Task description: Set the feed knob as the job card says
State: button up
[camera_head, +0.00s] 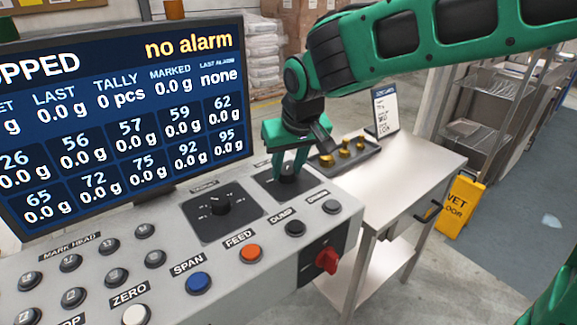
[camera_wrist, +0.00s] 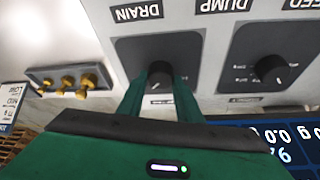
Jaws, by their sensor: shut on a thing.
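The panel has two black rotary knobs on dark square plates. My gripper (camera_head: 286,168) points down at the right-hand knob (camera_wrist: 160,82), with one finger on each side of it, shut on it. The fingers and the arm hide most of that knob and its scale, so its setting cannot be read. The left-hand knob (camera_head: 217,204) stands free and also shows in the wrist view (camera_wrist: 270,70). The small labels of both knobs are too small to read. The job card (camera_head: 384,111) stands upright on the side table; its writing is not legible.
A screen (camera_head: 120,110) behind the panel reads "no alarm". Push buttons fill the panel, among them an orange one (camera_head: 251,252) marked FEED. A red switch (camera_head: 327,260) sits on the panel's end. Brass weights (camera_head: 344,151) stand on the side table (camera_head: 400,180). A yellow floor sign (camera_head: 459,205) stands right.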

jog(key=n, duration=0.3)
jog(key=n+y, duration=0.1)
jog(key=shift+w+d+n+g, duration=0.15)
jog(key=shift+d+n+g, duration=0.15)
jog(key=shift+d+g, duration=0.1)
jog(key=shift+w+d+n+g+y, duration=0.1)
jog(key=shift+n+g+y, duration=0.2)
jog(key=shift+n, duration=0.65)
jog(key=shift+w+n+g+y, duration=0.1)
jog(key=shift+n+g+y, duration=0.2)
jog(key=shift+n, duration=0.65)
jog(key=o, duration=0.9)
jog(key=shift+o, duration=0.6)
jog(key=shift+s+n, duration=0.1)
jog(key=shift+n, duration=0.2)
jog(key=v, duration=1)
jog(key=shift+d+r, duration=0.2)
jog(key=shift+r, duration=0.1)
